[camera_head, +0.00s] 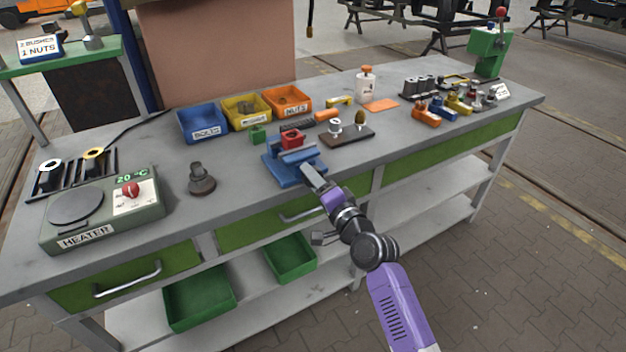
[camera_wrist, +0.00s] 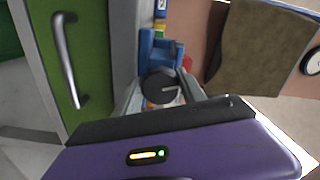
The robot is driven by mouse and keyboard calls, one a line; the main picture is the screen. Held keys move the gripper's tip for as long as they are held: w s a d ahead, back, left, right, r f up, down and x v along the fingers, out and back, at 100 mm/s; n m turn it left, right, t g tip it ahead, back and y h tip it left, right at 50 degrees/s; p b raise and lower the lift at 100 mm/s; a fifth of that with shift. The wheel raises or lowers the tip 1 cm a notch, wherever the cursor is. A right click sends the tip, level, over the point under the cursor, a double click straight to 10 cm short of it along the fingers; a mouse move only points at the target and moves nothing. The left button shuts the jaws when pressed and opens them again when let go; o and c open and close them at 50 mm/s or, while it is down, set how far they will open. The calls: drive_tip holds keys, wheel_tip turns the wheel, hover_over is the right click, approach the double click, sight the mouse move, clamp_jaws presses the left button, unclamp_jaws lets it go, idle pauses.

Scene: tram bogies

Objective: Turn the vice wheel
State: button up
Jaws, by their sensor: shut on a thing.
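The blue vice (camera_head: 285,172) stands near the front edge of the workbench, with a red part (camera_head: 291,138) at its jaws. My gripper (camera_head: 312,178) reaches to the front of the vice from the lower right. In the head view it hides the vice wheel. In the wrist view the vice wheel (camera_wrist: 160,87) is a dark round disc in front of the blue vice (camera_wrist: 153,50). The wheel sits between my two fingers, which are shut on it. The exact contact is hard to see.
Left of the vice stand a dark stepped part (camera_head: 201,180) and the heater (camera_head: 100,208). Blue, yellow and orange bins (camera_head: 288,101) stand behind it. A dark block with small parts (camera_head: 347,136) is to its right. A green drawer with a handle (camera_wrist: 65,60) lies below the bench edge.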

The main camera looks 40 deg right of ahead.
drive_tip(key=o, duration=1.4)
drive_tip(key=shift+s, duration=0.1)
drive_tip(key=shift+b+v, duration=0.35)
drive_tip(key=shift+v, duration=3.5)
